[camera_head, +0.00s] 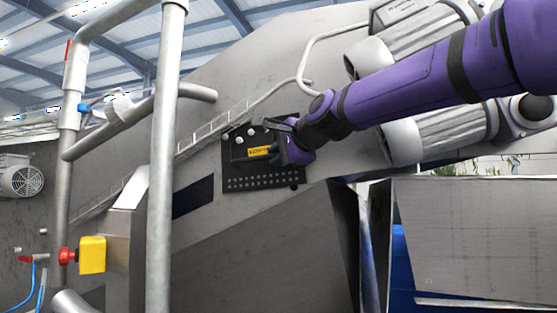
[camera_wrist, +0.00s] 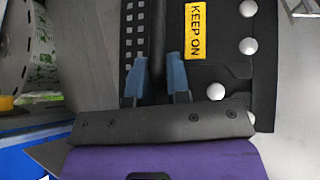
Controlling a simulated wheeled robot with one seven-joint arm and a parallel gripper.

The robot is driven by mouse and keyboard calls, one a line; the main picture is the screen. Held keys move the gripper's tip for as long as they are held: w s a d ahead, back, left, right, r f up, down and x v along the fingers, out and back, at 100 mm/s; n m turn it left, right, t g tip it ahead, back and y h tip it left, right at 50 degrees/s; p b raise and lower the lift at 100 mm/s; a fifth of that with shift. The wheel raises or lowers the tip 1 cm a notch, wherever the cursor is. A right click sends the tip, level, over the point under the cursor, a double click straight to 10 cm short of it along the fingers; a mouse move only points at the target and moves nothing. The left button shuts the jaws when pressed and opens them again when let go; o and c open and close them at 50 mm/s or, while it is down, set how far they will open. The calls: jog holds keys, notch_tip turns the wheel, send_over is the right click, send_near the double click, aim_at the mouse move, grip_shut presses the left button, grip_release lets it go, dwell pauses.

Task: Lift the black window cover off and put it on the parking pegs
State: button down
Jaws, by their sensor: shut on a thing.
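The black window cover (camera_head: 235,174) is a flat plate with a yellow "KEEP ON" label (camera_head: 259,150) and rows of small holes along its lower edge. It lies close against the sloping grey machine wall. My gripper (camera_head: 286,150) comes from the right and is at the cover's front. In the wrist view the blue fingertips (camera_wrist: 157,75) are shut on the dark bar handle of the cover (camera_wrist: 215,70). Several white round pegs or knobs (camera_wrist: 247,46) show along one edge of the cover. I cannot tell whether the cover hangs on them or touches the wall.
A dark rectangular opening (camera_head: 193,197) is in the wall, left of and below the cover. A vertical grey pipe (camera_head: 163,180) stands further left. A yellow box with a red button (camera_head: 92,254) is at lower left. Ribbed motor cylinders (camera_head: 440,135) lie behind my arm.

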jog(key=shift+r, duration=0.55)
dwell(0.4)
jog(key=shift+t+y, duration=0.4)
jog(key=shift+t, duration=0.2)
jog(key=shift+d+t, duration=0.2)
jog(key=shift+t, duration=0.1)
jog(key=shift+s, duration=0.1)
jog(key=shift+s+a, duration=0.4)
jog(key=shift+s, duration=0.45)
jog(key=shift+s+a, duration=0.35)
jog(key=shift+s, duration=0.5)
jog(key=shift+s+a, duration=0.1)
jog(key=shift+s, duration=0.15)
jog(key=s+a, duration=0.2)
jog(key=s, duration=0.4)
jog(key=shift+a, duration=0.15)
dwell(0.5)
jog(key=shift+s, duration=0.15)
dwell(0.4)
